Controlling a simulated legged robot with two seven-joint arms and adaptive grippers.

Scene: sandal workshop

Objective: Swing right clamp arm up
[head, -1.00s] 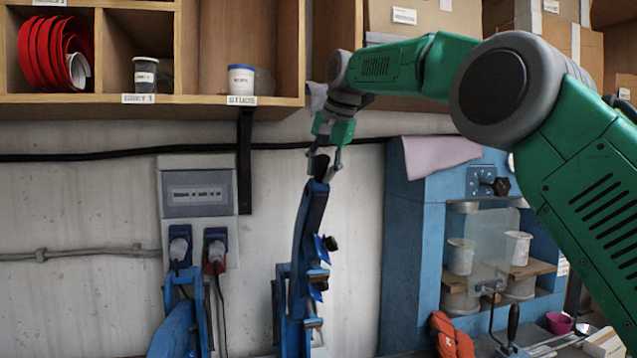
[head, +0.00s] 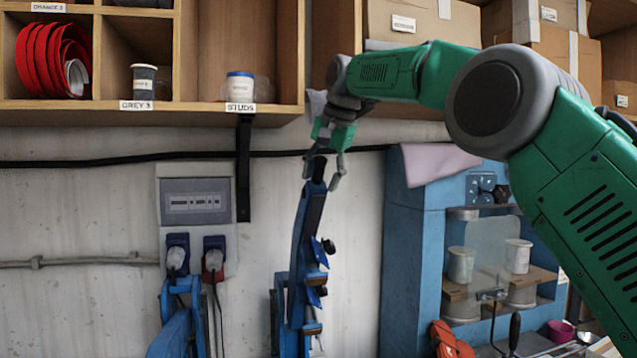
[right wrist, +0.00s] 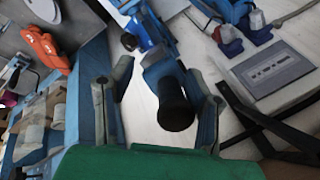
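The right clamp arm (head: 306,225) is a long blue bar with a black tip. It stands nearly upright in front of the wall in the head view. My right gripper (head: 323,168) is at its top end, with the fingers spread on either side of the black tip. In the right wrist view the black tip (right wrist: 176,108) lies between the spread fingers (right wrist: 158,100), with a clear gap to the left finger. It is close to the right finger; I cannot tell if they touch. A second blue clamp part (head: 178,325) stands lower left. My left gripper is out of view.
A wooden shelf (head: 200,112) with cups and red rolls hangs above on the left. Wall sockets (head: 195,215) with plugs sit left of the clamp. A blue cabinet (head: 408,240) stands close on the right. An orange item (head: 450,340) lies below it.

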